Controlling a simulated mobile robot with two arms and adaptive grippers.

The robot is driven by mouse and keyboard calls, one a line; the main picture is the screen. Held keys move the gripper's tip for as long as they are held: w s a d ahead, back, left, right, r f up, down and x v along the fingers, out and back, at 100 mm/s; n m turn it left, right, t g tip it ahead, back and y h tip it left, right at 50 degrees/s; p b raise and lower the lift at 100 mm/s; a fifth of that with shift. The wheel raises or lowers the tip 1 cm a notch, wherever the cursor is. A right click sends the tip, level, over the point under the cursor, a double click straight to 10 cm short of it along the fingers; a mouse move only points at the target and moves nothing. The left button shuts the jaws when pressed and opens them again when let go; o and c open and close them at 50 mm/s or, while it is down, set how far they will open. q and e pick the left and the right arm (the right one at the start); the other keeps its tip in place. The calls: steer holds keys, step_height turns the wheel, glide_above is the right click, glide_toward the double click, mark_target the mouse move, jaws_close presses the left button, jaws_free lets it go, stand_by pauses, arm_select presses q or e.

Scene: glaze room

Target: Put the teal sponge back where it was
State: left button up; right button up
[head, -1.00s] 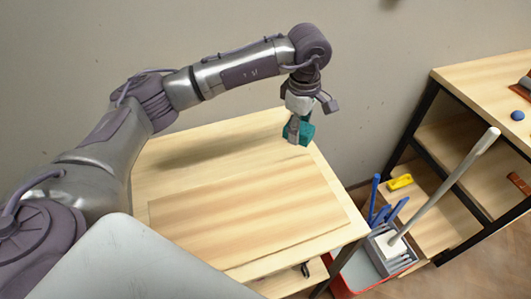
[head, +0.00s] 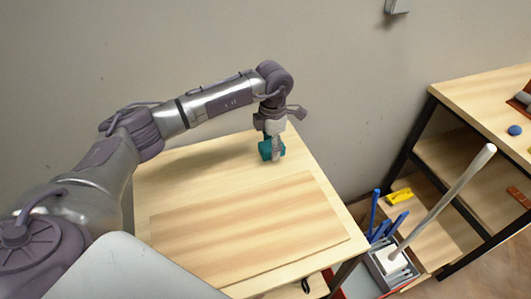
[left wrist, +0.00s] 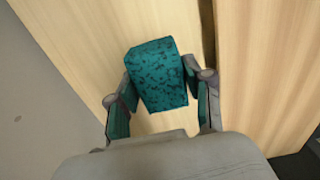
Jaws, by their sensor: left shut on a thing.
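The teal sponge (head: 266,150) is between the fingers of my left gripper (head: 276,157), at the back of a light wooden table (head: 190,163). In the left wrist view the sponge (left wrist: 157,75) is a speckled teal block between the two fingers of the gripper (left wrist: 163,105). My left gripper is shut on it. The sponge is over the bare strip behind a raised wooden board (head: 245,225). I cannot tell whether its underside touches the table. My right gripper is not in view.
At right stands a shelf unit (head: 472,95) with a dark frame, holding a blue round thing (head: 515,130) and a yellow thing (head: 399,196). Below the table's right side is a grey caddy (head: 388,266) with a long pale handle (head: 450,195) and blue-handled tools. The table's back left is clear.

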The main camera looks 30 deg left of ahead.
mark_target(266, 166)
arm_select(q)
steer(key=shift+s+a+f, duration=0.35)
steer(key=shift+a+f, duration=0.1)
steer(key=shift+a, duration=0.2)
steer(key=shift+f+p, duration=0.35)
step_height(266, 166, down, 3)
steer(key=shift+f+p, duration=0.1)
steer(key=shift+p, duration=0.45)
steer(key=shift+f, duration=0.15)
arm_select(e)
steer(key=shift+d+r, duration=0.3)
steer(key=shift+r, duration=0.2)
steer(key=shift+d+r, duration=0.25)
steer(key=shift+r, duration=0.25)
arm_select(q)
steer(key=shift+f, duration=0.1)
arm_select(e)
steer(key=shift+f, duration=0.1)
arm_select(q)
steer(key=o, duration=1.1)
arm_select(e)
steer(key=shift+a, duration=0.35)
